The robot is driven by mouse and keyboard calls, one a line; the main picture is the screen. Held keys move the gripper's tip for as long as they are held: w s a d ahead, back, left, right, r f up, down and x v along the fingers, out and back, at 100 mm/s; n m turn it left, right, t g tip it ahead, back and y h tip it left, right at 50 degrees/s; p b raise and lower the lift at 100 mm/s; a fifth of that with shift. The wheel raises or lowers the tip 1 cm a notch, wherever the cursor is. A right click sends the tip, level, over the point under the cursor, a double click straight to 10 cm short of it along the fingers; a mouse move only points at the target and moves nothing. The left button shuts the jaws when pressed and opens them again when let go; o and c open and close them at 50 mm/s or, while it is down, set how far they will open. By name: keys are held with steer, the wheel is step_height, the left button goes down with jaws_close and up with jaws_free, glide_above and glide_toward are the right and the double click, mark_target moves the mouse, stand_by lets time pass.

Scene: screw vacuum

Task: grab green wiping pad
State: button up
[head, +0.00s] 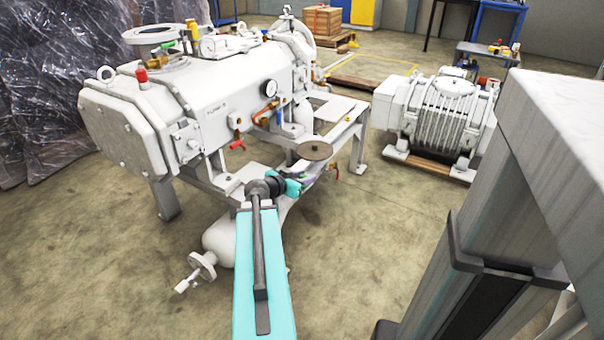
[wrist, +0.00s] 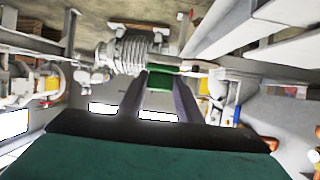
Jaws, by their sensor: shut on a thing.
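The green wiping pad (wrist: 162,81) shows in the wrist view as a small green block between my two dark finger tips. My gripper (wrist: 160,84) is shut on it; the fingers stand a pad's width apart with the pad held at their ends. In the head view my arm reaches forward, and its far end lies beside the white machine's frame, just below a brown round disc. I cannot make out the pad in the head view, as the arm and disc crowd that spot.
The large white vacuum machine (head: 210,95) with valves and a gauge stands at the left. A finned white unit (head: 450,115) rests on a wooden pallet at the right. A grey structure (head: 500,200) fills the right foreground. The floor (head: 370,240) between is clear.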

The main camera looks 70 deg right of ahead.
steer(key=shift+s+a+r+p, duration=0.3)
steer(key=shift+s+a+p, duration=0.25)
steer(key=shift+p, duration=3.6)
steer(key=shift+s+a+f+p, duration=0.1)
steer(key=shift+a+f+p, duration=0.25)
steer(key=shift+p, duration=1.1)
steer(key=shift+a+r, duration=0.1)
